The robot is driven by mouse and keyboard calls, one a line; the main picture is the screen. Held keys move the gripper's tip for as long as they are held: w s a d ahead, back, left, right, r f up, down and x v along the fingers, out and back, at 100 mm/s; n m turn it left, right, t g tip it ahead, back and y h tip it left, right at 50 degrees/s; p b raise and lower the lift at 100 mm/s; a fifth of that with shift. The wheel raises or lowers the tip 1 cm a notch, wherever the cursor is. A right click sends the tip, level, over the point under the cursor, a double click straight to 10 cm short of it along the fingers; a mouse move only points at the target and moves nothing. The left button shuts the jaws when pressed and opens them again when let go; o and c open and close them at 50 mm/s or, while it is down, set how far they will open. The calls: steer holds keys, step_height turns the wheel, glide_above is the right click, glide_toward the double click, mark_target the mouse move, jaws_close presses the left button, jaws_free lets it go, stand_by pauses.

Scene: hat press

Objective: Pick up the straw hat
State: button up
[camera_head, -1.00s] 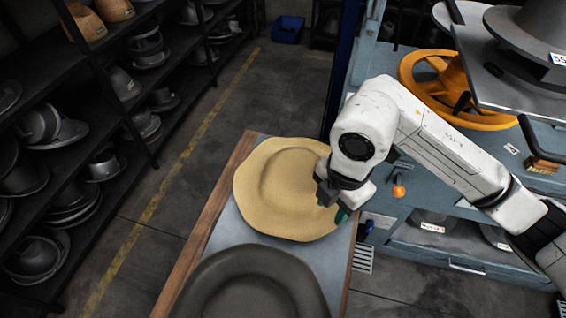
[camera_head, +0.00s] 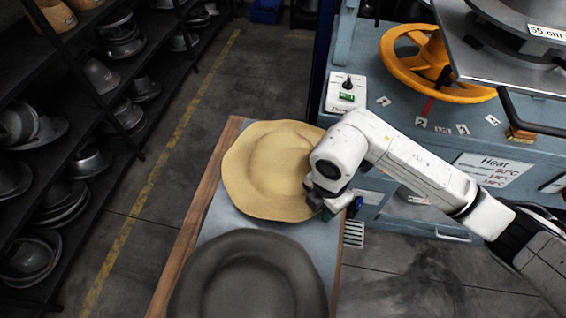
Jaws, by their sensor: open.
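The straw hat (camera_head: 262,172) is pale tan with a wide wavy brim and a low crown. It lies at the far end of a narrow table with a grey top and wooden edges (camera_head: 201,196). My gripper (camera_head: 322,208) is open at the right side of the brim, near its lower right edge. My wrist hides part of the right brim. I cannot tell whether the brim is between the fingers or whether they touch it.
A dark grey hat (camera_head: 248,290) lies just below the straw hat on the table. A blue-grey press cabinet with an orange handwheel (camera_head: 392,60) stands at the right. Shelves of metal hat moulds (camera_head: 90,160) line the left. The floor between shelves and table is clear.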

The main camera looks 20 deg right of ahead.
steer(key=shift+f, duration=0.1)
jaws_close()
stand_by(0.3)
